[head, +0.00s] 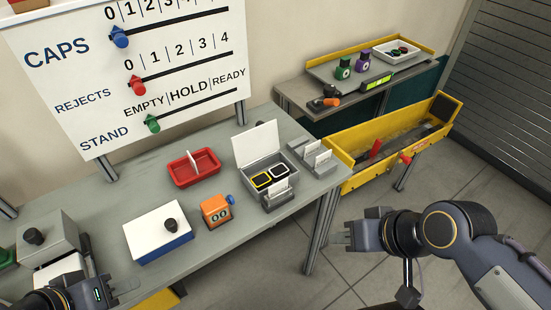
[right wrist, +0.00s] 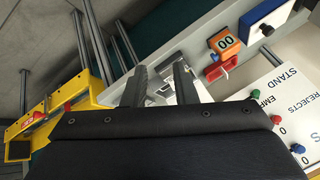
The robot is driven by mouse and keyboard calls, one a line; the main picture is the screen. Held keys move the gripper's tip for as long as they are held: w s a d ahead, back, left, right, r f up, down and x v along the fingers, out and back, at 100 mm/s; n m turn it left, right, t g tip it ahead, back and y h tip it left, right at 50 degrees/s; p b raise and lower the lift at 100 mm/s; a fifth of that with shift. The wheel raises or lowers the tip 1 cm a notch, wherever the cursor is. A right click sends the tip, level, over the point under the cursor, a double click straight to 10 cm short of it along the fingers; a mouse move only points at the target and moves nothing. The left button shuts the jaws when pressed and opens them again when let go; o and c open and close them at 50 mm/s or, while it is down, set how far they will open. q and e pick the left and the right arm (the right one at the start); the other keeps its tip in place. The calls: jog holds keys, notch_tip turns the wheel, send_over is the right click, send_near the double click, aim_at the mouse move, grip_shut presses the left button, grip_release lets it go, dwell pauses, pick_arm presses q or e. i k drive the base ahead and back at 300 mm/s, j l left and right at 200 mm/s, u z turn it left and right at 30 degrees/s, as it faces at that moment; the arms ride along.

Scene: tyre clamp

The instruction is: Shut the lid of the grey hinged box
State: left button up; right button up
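The grey hinged box (head: 279,189) stands near the right end of the grey table in the head view. Its pale lid (head: 256,146) is open and stands up at the back. Two framed pieces, one yellow-edged and one white-edged, show inside. My right gripper (head: 342,236) is right of the box, clear of the table end and touching nothing. In the right wrist view its two fingers (right wrist: 163,78) are apart and empty, with the box partly hidden behind them. My left gripper (head: 86,262) is at the lower left, far from the box; its fingers are only partly visible.
Small card holders (head: 318,158) stand right of the box. An orange counter block (head: 215,210), a red tray (head: 194,168) and a white-topped blue box (head: 158,232) stand to its left. A yellow bin (head: 365,178) is beyond the table's right end. A slider board (head: 130,75) rises behind.

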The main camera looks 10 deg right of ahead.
aim_at(250, 146)
jog(key=i+l+u, duration=0.15)
jog(key=u, duration=0.2)
jog(key=l+u, duration=0.4)
jog(key=i+l+u, duration=0.15)
jog(key=l+u, duration=0.2)
